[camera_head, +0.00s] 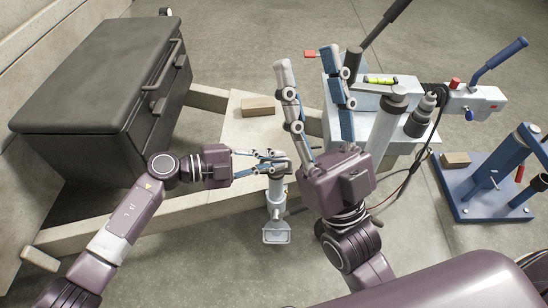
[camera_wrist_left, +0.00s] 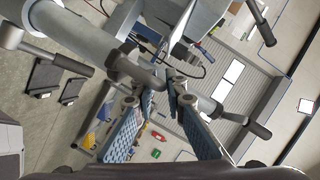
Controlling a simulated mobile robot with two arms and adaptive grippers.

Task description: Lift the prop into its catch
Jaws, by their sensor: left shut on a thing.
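The prop (camera_head: 275,212) is a light grey post with a flat foot plate at its lower end, near the middle of the head view. Its foot hangs low in the picture, and I cannot tell its clearance from the floor. My left gripper (camera_head: 272,160) is shut on the prop near its upper end. In the left wrist view my left fingers (camera_wrist_left: 173,85) come close together by grey metal parts, and their contact is partly hidden. My right gripper (camera_head: 305,68) is open and empty, its fingers apart beside the white trailer housing. I cannot make out the catch.
A dark toolbox (camera_head: 95,75) stands at the left on the pale frame. A wooden block (camera_head: 258,106) lies on the frame plate. The white housing (camera_head: 372,125) carries a level vial (camera_head: 381,79), a lever and cables. A blue stand (camera_head: 490,185) is at the right.

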